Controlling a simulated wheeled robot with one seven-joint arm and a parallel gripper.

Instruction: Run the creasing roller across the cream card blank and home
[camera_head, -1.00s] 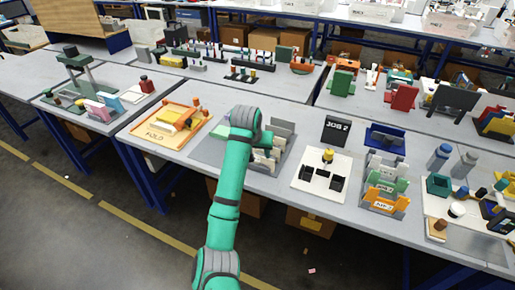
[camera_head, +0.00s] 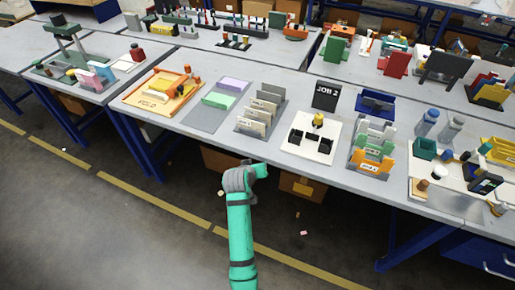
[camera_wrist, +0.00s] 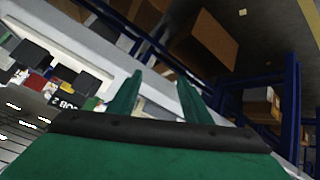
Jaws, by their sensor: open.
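An orange tray marked FOLD (camera_head: 128,98) lies on the left part of the near table. On it is a flat cream-yellow piece (camera_head: 158,84), which looks like the card blank. An orange bar with a dark-topped upright (camera_head: 187,71) stands at the tray's back right; it may be the creasing roller, but it is too small to be sure. My gripper (camera_wrist: 160,88) has its two green fingers apart with nothing between them. In the head view my arm's end (camera_head: 262,170) is in front of the table edge, right of the tray and apart from it.
A grey mat (camera_head: 205,118) with green and lilac blocks lies right of the tray, then a card rack (camera_head: 258,112). Floor in front is mostly clear.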

